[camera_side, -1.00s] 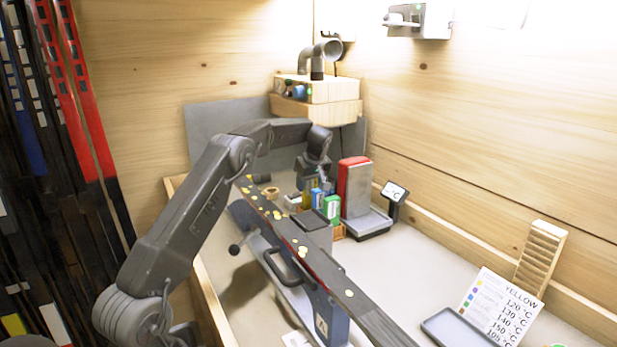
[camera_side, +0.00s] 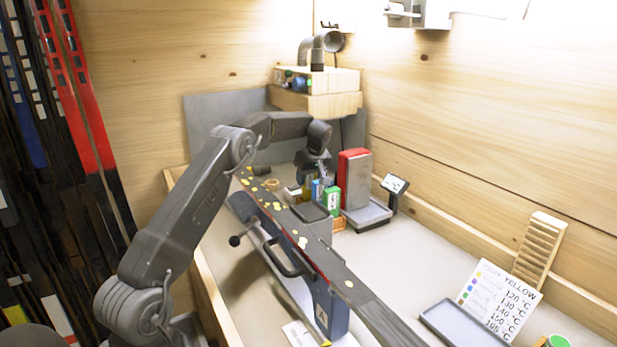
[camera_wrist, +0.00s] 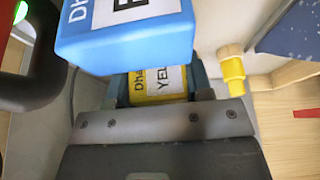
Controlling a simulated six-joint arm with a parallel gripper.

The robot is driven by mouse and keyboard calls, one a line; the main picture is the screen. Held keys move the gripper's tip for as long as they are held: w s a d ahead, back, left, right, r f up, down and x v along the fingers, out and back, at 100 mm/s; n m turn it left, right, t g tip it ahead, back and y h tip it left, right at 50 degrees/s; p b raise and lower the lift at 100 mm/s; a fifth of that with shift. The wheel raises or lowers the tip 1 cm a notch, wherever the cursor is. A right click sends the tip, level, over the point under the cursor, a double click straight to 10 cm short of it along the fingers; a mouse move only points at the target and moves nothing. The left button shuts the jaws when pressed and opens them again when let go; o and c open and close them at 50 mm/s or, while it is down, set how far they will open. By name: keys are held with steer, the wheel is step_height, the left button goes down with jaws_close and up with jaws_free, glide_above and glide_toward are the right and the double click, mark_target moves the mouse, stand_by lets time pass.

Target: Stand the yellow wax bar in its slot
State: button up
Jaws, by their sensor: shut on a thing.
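In the side view my gripper (camera_side: 314,176) is low over the row of wax bars beyond the ski. The yellow bar (camera_side: 307,188) shows there as a narrow strip beside the blue bar (camera_side: 317,190). The green bar (camera_side: 332,200) stands to their right. The yellow bar's lower end and its slot are hidden.
A red and grey block (camera_side: 354,178) stands on a scale right of the bars. The ski (camera_side: 330,262) with yellow flecks crosses the bench in front. A yellow cylindrical thing (camera_wrist: 232,75) stands right of my gripper. The right of the bench holds a tray (camera_side: 462,325) and a temperature card (camera_side: 500,298).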

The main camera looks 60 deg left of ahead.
steer(key=shift+f, duration=0.4)
steer(key=o, duration=1.1)
steer(key=shift+c, duration=0.2)
steer(key=v, duration=1.4)
steer(key=s+d+r+m+t, duration=0.1)
steer(key=s+d+r+m, duration=0.2)
steer(key=d, duration=0.4)
steer(key=s+d+r+m+t+h, duration=0.1)
steer(key=s+d+r+m, duration=0.15)
steer(key=d, duration=0.45)
steer(key=s+d+r+m+t, duration=0.1)
steer(key=s+d+r+m, duration=0.1)
steer(key=s+d+m, duration=0.3)
steer(key=s+d+f+m+t+h, duration=0.1)
steer(key=s+d+f+m, duration=0.2)
steer(key=s+d, duration=0.5)
steer(key=s+d+f+m+t+h, duration=0.1)
steer(key=s+d+f+m, duration=0.3)
steer(key=s, duration=0.8)
steer(key=d+f+h, duration=0.1)
steer(key=d+f, duration=0.1)
steer(key=d, duration=0.2)
steer(key=shift+s+t, duration=0.2)
steer(key=shift+t, duration=0.1)
